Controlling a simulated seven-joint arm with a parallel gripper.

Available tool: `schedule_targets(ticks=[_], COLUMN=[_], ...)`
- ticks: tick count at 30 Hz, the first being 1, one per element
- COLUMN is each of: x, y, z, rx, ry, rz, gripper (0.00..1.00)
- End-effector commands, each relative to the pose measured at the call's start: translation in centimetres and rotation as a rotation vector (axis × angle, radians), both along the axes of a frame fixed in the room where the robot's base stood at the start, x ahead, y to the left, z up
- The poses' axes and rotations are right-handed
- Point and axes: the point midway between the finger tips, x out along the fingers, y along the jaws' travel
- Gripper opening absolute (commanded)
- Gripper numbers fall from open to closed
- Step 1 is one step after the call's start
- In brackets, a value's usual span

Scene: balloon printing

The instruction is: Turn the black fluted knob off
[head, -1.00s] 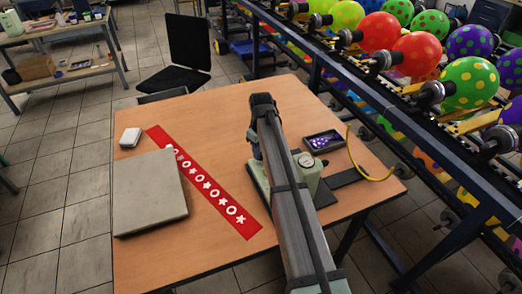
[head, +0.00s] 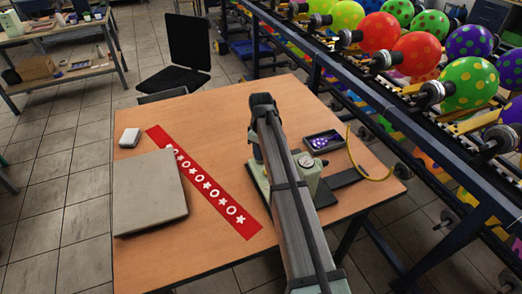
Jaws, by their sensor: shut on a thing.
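A pale green machine (head: 307,178) stands on the wooden table, partly hidden by my arm. My arm reaches over the machine, and my gripper (head: 257,153) points down at the machine's left part. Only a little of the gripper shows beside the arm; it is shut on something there. The black fluted knob is not clearly visible; it is hidden at the gripper and behind my arm.
A dark tablet with a purple picture (head: 324,141) lies right of the machine, beside a yellow cable (head: 364,170). A red strip with white shapes (head: 222,203), a grey slab (head: 150,195) and a small white box (head: 130,137) lie left. Balloon racks (head: 440,115) stand close on the right.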

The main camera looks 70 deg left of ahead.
Motion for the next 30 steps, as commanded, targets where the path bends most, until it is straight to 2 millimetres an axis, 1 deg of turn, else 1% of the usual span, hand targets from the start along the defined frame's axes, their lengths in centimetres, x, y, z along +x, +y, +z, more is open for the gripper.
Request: schedule_targets(ticks=[1, 2, 9, 16, 20, 23, 26, 30], x=[0.0, 0.0, 0.0, 0.0, 0.0, 0.0, 0.0, 0.0], y=[0.0, 0.0, 0.0, 0.0, 0.0, 0.1, 0.1, 0.1], z=[0.0, 0.0, 0.0, 0.0, 0.6, 1.8, 3.5, 6.3], rx=[0.0, 0.0, 0.0, 0.0, 0.001, 0.003, 0.001, 0.001], ry=[0.0, 0.0, 0.0, 0.0, 0.0, -0.001, 0.0, 0.0], rz=[0.001, 0.001, 0.0, 0.0, 0.0, 0.0, 0.0, 0.0], gripper=[0.05, 0.38, 0.61, 0.61, 0.61, 0.61, 0.61, 0.61])
